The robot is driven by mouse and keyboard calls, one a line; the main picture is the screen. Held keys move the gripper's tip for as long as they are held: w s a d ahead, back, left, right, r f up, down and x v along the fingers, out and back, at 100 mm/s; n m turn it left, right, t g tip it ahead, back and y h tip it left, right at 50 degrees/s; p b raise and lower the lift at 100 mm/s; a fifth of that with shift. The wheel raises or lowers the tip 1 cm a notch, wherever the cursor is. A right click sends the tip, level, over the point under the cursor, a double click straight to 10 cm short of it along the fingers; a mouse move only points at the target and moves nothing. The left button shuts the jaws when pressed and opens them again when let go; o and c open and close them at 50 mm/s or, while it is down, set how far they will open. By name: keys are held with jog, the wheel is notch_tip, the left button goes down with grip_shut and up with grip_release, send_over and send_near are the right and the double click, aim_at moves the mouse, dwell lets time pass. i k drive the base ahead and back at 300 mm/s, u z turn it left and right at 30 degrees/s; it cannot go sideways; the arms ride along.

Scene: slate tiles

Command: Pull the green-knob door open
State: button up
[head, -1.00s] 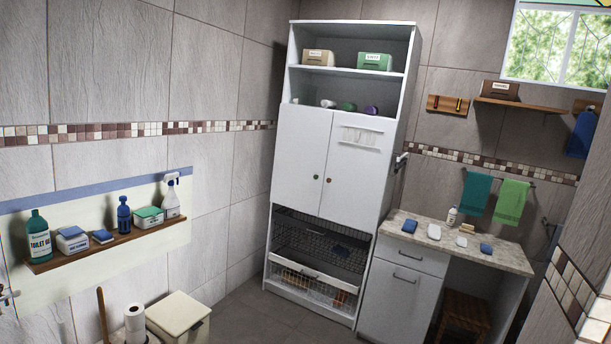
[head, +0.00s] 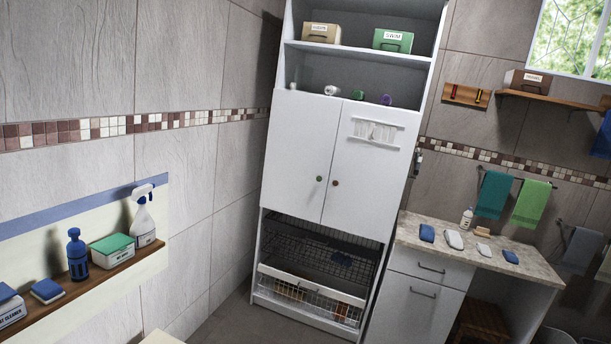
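A tall white cabinet (head: 283,200) stands against the back wall, with open shelves above and wire baskets below. Its two doors sit side by side in the middle and both look shut. The left door (head: 297,145) has a small green knob (head: 319,179) near its right edge. The right door (head: 362,185) has a brownish knob (head: 335,183) near its left edge and a white rack with a pale cloth near its top. My gripper does not show in the head view.
A wall shelf (head: 95,275) with bottles and boxes juts out at the left. A counter (head: 480,255) with drawers and several small items stands right of the cabinet. Grey floor (head: 225,318) shows in front of the cabinet, with a pale surface (head: 160,338) at the bottom edge.

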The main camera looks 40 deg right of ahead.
aim_at(303, 129)
jog(key=u, duration=0.05)
jog(key=i, duration=0.85)
jog(key=z, duration=2.15)
jog(key=i, duration=3.05)
jog(key=u, duration=1.8)
